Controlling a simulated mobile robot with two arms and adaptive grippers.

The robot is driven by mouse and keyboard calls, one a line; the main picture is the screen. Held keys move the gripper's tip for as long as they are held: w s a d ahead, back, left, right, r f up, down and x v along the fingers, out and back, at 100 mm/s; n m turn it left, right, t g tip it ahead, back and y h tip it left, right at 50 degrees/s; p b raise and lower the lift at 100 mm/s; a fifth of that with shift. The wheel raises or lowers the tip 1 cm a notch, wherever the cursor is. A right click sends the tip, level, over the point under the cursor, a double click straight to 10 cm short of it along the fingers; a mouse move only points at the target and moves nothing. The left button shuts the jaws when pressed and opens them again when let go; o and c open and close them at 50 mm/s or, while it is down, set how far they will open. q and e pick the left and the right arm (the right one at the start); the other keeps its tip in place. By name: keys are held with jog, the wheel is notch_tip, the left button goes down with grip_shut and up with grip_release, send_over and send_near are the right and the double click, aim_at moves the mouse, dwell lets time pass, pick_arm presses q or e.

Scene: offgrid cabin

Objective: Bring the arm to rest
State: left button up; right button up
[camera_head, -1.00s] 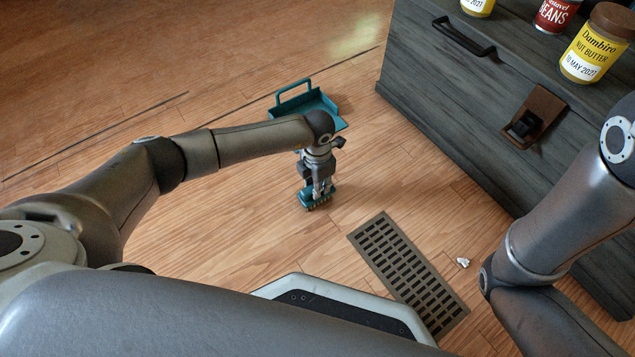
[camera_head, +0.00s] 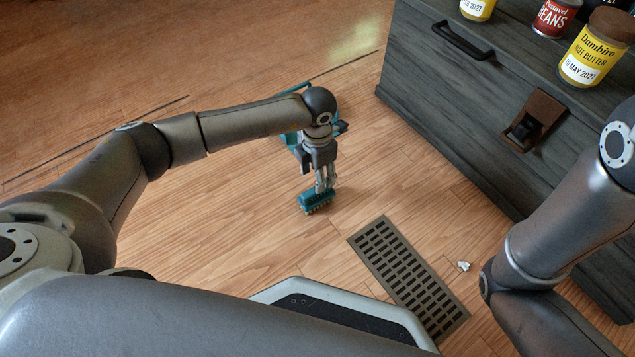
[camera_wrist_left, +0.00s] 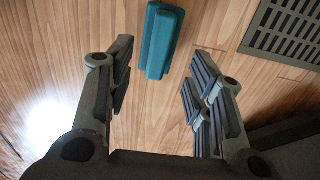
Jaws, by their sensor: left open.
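My left gripper (camera_head: 325,186) points down above the wooden floor, just over a teal brush (camera_head: 316,203) with bristles along its lower edge. In the left wrist view the fingers of my left gripper (camera_wrist_left: 155,95) are spread wide with nothing between them. The teal brush (camera_wrist_left: 161,40) lies on the floor beyond the fingertips, apart from them. My right arm (camera_head: 565,225) shows at the right edge, but its gripper is out of the picture.
A teal dustpan (camera_head: 292,138) is mostly hidden behind my left arm. A floor vent (camera_head: 408,280) and a small white scrap (camera_head: 463,266) lie on the right. A dark cabinet (camera_head: 470,95) bears a nut butter jar (camera_head: 594,48) and a beans can (camera_head: 553,18). Floor at left is clear.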

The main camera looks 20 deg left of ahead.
pick_arm(q)
notch_tip(320, 180, up, 5)
